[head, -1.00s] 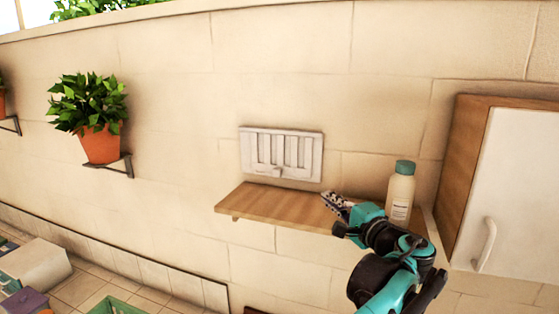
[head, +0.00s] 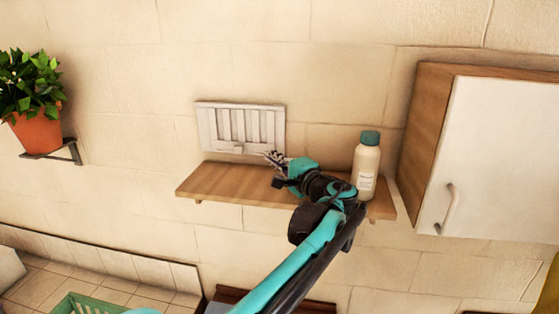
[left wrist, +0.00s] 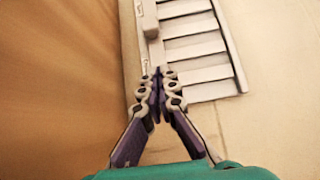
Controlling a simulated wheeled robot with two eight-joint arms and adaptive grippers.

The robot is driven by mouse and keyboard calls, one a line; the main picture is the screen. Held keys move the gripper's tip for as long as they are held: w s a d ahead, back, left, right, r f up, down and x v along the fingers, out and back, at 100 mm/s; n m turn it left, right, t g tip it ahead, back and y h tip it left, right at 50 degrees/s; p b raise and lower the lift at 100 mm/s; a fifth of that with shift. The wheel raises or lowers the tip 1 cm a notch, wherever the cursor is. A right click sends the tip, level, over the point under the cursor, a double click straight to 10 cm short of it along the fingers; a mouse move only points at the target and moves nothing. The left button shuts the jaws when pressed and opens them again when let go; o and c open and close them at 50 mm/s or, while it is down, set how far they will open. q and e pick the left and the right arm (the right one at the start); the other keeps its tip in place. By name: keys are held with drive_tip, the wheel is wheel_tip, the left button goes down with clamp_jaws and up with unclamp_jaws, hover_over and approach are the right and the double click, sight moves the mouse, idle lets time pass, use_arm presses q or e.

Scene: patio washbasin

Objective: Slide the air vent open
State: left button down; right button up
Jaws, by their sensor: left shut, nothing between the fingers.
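The air vent (head: 262,126) is a white slatted panel on the stone wall, just above a wooden shelf. A small knob (head: 238,148) sticks out at its lower middle. My left gripper (head: 272,157) is shut and empty, with its tips near the vent's lower right corner. In the left wrist view the vent's slats (left wrist: 195,45) run sideways, and the shut fingertips (left wrist: 158,76) are beside the vent's edge strip. The knob (left wrist: 150,24) shows ahead of the tips, apart from them. Whether the fingertips touch the vent is unclear. My right gripper is out of view.
The wooden shelf (head: 212,183) runs under the vent, close to my left gripper. A cream bottle with a green cap (head: 367,165) stands at its right end, near my left arm. A white-doored cabinet (head: 490,155) is farther right.

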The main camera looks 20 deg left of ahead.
sight(242, 150)
use_arm(q)
drive_tip(key=a, duration=0.2)
drive_tip(key=w+a, duration=0.1)
drive_tip(key=a, duration=0.1)
drive_tip(key=a+p, duration=0.1)
drive_tip(key=a, duration=0.1)
drive_tip(key=shift+w+a, duration=0.15)
drive_tip(key=shift+w, duration=0.25)
drive_tip(key=shift+s+a, duration=0.45)
drive_tip(key=shift+a, duration=0.05)
drive_tip(key=shift+w+f, duration=0.1)
drive_tip(key=shift+w, duration=0.1)
drive_tip(key=shift+a, duration=0.15)
drive_tip(key=shift+s+a, duration=0.25)
drive_tip(key=shift+a, duration=0.35)
drive_tip(key=shift+s+a, duration=0.2)
drive_tip(key=shift+a, duration=0.4)
drive_tip(key=shift+w+d, duration=0.1)
